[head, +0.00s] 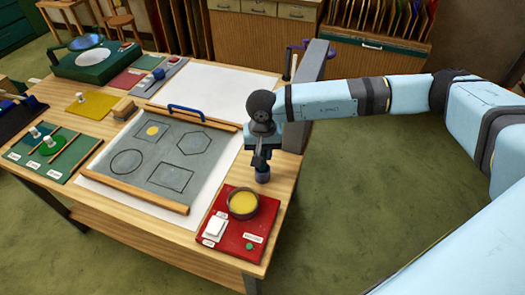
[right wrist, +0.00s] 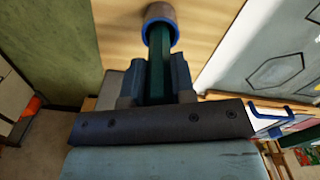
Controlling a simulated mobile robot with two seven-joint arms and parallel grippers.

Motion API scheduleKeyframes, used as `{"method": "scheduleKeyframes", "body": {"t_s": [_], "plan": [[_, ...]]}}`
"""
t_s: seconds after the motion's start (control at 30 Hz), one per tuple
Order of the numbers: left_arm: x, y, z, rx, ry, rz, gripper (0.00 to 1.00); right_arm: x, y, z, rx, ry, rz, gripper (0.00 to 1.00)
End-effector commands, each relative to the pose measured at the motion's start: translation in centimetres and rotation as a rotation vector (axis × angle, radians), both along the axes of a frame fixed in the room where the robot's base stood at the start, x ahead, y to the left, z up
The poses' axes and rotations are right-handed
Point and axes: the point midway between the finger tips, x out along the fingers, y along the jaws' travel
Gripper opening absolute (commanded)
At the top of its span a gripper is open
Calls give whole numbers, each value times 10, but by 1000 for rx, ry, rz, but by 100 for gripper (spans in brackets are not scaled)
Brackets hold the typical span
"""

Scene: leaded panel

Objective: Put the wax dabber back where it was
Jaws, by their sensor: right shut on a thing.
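The wax dabber (head: 263,174) is held upright by my right gripper (head: 262,155), over the bare wood at the right side of the worktable. In the right wrist view, the gripper's fingers (right wrist: 157,85) are shut on the dabber's dark green handle, and its blue collar and brownish end (right wrist: 161,14) stick out beyond them. I cannot tell whether its lower end touches the wood. A red mat (head: 222,239) lies in front of it at the table's near right corner, with a round dish of yellow wax (head: 243,204) on it. My left gripper is not in view.
White pads (head: 214,228) and a green dot share the red mat. A grey panel (head: 145,167) with outlined shapes, wooden strips and a blue handle (head: 187,110) lies left of my gripper. A grey upright frame (head: 313,62) stands behind my right wrist.

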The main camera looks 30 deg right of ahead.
Motion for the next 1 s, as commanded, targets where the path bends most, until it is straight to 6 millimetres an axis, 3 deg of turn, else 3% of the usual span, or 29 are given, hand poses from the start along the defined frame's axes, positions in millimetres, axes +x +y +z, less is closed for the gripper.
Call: {"method": "scheduleKeyframes", "body": {"t_s": [0.07,0.1,0.2,0.6,1.0], "plan": [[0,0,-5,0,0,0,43,0,0,-4,0,0,0,0],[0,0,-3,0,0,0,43,0,0,-2,0,0,0,33],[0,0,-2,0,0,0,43,0,0,-2,0,0,0,50],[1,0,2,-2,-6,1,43,1,0,8,1,-2,0,50],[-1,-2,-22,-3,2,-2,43,1,0,90,1,-5,1,50]]}}
